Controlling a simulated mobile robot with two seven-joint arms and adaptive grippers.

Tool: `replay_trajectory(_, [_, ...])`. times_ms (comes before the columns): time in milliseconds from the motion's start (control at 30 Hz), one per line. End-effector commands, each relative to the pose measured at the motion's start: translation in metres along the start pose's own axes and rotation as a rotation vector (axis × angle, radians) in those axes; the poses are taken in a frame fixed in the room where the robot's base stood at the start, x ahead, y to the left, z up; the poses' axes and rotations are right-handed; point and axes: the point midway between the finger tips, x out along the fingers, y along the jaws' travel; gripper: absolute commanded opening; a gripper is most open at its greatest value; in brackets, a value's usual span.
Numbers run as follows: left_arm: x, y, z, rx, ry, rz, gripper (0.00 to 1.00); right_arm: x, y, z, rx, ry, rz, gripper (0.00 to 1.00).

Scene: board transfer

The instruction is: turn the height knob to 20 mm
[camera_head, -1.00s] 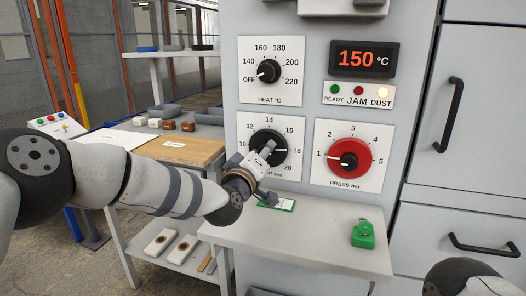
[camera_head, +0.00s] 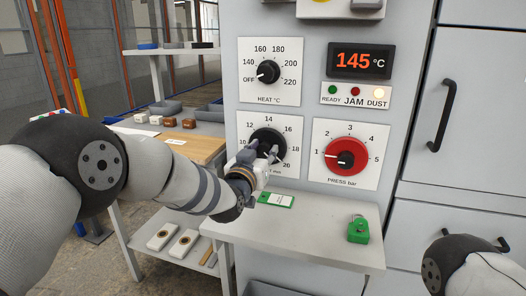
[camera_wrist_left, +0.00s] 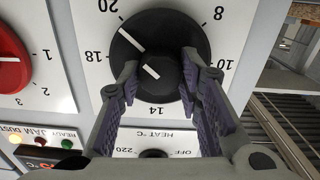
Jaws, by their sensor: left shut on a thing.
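The height knob (camera_head: 267,137) is a round black dial on the white panel at the lower left of the machine front, with numbers in mm around it. My left gripper (camera_head: 262,153) is at the knob, its two fingers on the dial's front. In the left wrist view, which is upside down, the fingers (camera_wrist_left: 163,72) are closed about the raised grip of the black knob (camera_wrist_left: 150,30). A white line on the dial points between 18 and 20. My fingers partly cover the dial and its lower numbers in the head view. My right gripper is not in view.
The red pressure knob (camera_head: 347,150) is right of the height knob, the heat knob (camera_head: 268,72) above. Below are a shelf (camera_head: 310,240) with a green-edged card (camera_head: 277,199) and a green padlock (camera_head: 359,230). A wooden-topped bench (camera_head: 205,148) stands left.

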Motion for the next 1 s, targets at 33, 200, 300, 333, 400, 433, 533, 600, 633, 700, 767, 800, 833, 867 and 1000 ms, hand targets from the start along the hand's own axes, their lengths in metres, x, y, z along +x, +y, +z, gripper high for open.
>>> replay_trajectory(33, [0.0002, -0.0004, -0.0020, 0.019, 0.003, -0.001, 0.04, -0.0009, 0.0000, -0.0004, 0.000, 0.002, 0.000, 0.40])
replay_trajectory(200, [0.0002, -0.0001, -0.0015, 0.064, 0.003, -0.001, 0.04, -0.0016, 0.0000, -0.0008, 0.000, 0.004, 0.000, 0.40])
replay_trajectory(300, [0.0002, -0.0003, -0.0013, 0.079, 0.003, -0.001, 0.04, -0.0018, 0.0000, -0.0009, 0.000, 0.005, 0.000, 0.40])
replay_trajectory(333, [0.0002, -0.0004, -0.0013, 0.082, 0.003, -0.001, 0.04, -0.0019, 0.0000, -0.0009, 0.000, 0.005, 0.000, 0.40])
replay_trajectory(400, [0.0002, -0.0004, -0.0012, 0.087, 0.003, -0.001, 0.04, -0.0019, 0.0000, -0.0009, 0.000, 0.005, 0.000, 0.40])
replay_trajectory(433, [0.0002, -0.0005, -0.0012, 0.088, 0.003, -0.001, 0.04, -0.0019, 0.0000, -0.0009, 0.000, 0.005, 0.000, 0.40])
replay_trajectory(533, [0.0002, -0.0005, -0.0012, 0.089, 0.003, -0.001, 0.04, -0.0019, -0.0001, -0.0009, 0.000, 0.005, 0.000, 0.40])
replay_trajectory(600, [0.0002, -0.0005, -0.0012, 0.089, 0.003, -0.001, 0.04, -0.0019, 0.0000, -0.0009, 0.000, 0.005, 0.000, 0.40])
replay_trajectory(633, [0.0002, -0.0005, -0.0012, 0.089, 0.003, -0.001, 0.04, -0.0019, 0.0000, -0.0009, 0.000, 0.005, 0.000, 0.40])
replay_trajectory(700, [0.0002, -0.0005, -0.0013, 0.088, 0.003, -0.001, 0.04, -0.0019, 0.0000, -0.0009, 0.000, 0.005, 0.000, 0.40])
replay_trajectory(767, [0.0002, -0.0005, -0.0013, 0.088, 0.003, -0.001, 0.04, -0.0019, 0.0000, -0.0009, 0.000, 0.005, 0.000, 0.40])
replay_trajectory(800, [0.0002, -0.0005, -0.0013, 0.088, 0.003, -0.001, 0.41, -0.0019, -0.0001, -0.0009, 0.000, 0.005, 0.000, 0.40])
replay_trajectory(833, [0.0002, -0.0005, -0.0013, 0.088, 0.003, -0.001, 0.48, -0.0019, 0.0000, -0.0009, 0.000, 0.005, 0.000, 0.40])
replay_trajectory(867, [0.0002, -0.0004, -0.0012, 0.088, 0.003, -0.001, 0.52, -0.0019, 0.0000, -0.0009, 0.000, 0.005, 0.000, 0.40])
replay_trajectory(1000, [0.0001, -0.0003, -0.0007, 0.087, 0.002, -0.001, 0.52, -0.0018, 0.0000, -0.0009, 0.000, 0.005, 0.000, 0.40])
